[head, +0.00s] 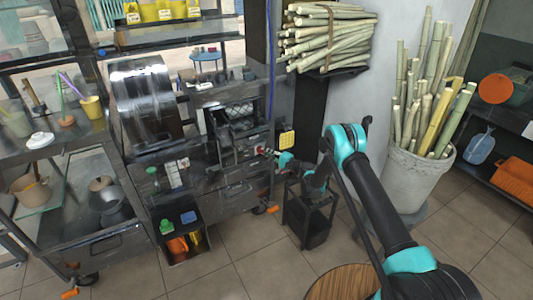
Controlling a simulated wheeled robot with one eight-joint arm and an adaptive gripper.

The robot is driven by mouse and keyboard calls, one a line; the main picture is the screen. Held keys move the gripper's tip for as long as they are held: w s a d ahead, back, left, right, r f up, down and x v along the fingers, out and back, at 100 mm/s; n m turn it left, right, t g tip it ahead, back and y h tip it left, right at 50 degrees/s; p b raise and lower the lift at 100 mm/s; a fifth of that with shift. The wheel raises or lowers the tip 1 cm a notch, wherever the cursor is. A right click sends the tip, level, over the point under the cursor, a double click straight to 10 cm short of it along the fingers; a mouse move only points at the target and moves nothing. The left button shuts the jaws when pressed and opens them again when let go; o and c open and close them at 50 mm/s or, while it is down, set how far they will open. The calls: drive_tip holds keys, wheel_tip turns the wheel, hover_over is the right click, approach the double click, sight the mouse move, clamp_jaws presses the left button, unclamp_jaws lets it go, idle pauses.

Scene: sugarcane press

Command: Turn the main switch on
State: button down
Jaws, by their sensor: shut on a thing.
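The sugarcane press (138,105) stands at the left centre in the head view, with a dark metal cabinet below it. My gripper (271,153) is at the right side of this panel, at the end of my black and teal arm. It is shut on what appears to be the main switch. The switch's position is too small to tell.
A yellow panel (287,139) is just behind my gripper. A dark stand (308,215) is below my arm. A bucket of cane (416,178) stands at right, and bundled cane lies on a shelf (338,72). Tiled floor (225,262) is clear in front.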

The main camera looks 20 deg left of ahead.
drive_tip(key=shift+a, duration=0.2)
drive_tip(key=c, duration=1.5)
unclamp_jaws()
drive_tip(key=shift+a, duration=0.1)
drive_tip(key=shift+c, duration=0.2)
drive_tip(key=v, duration=1.2)
